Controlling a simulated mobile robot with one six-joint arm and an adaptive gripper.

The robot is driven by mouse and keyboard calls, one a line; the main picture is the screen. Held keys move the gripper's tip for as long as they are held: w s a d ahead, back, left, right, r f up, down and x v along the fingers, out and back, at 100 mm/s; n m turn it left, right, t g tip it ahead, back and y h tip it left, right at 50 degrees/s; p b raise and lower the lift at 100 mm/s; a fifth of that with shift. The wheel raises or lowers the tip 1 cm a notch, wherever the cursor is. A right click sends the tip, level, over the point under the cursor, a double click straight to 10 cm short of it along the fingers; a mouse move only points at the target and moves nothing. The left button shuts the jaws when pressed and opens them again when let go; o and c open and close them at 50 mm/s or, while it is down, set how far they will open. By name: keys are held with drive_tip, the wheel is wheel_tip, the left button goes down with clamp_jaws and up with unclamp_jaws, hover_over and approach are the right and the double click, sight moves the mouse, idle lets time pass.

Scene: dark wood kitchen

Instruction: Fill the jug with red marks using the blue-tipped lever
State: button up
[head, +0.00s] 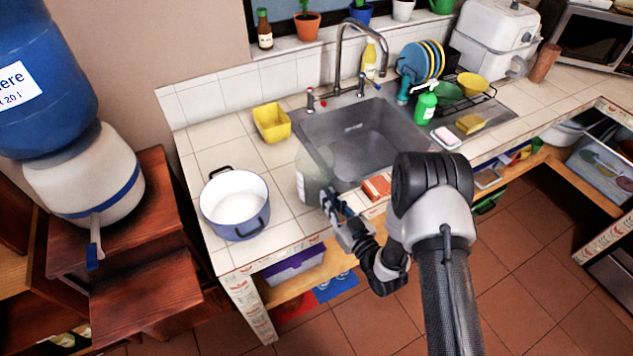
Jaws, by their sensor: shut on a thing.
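A pale, see-through jug (310,178) is at the front left corner of the sink, by the counter's front edge. Red marks on it cannot be made out. My gripper (332,203) is shut on the jug's near right side, and its fingers partly hide the grip. I cannot tell whether the jug rests on the counter or is held just above it. A blue-tipped lever (93,257) hangs from the cream water dispenser (85,180) at the left, under a large blue bottle (45,80). The lever is well left of my gripper.
A white-and-blue pot (235,222) stands on the tiled counter between jug and dispenser. A yellow container (272,123) is behind it. The sink (365,150) has a faucet (340,60) and a red-marked tap (311,99). The dispenser stands on a stepped wooden stand (150,305).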

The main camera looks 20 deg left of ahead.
clamp_jaws()
wheel_tip(320, 180, up, 20)
drive_tip(key=p, duration=0.4)
idle(0.7)
drive_tip(key=w+d+r+m+t+h+b, duration=0.1)
drive_tip(key=w+d+m+t+h, duration=0.1)
drive_tip(key=d, duration=0.8)
drive_tip(key=w+d+r+m+t+h+b, duration=0.1)
drive_tip(key=d+m+h, duration=0.4)
drive_tip(key=d, duration=0.6)
drive_tip(key=w+d+r+m+t+h+b, duration=0.1)
drive_tip(key=w+d+m+t+h+b, duration=0.1)
drive_tip(key=d+h, duration=0.5)
drive_tip(key=w+d+m+t, duration=0.1)
drive_tip(key=w+d+t, duration=0.1)
drive_tip(key=d, duration=0.1)
drive_tip(key=shift+d+r, duration=0.2)
drive_tip(key=shift+r, duration=0.1)
drive_tip(key=shift+w+a, duration=0.1)
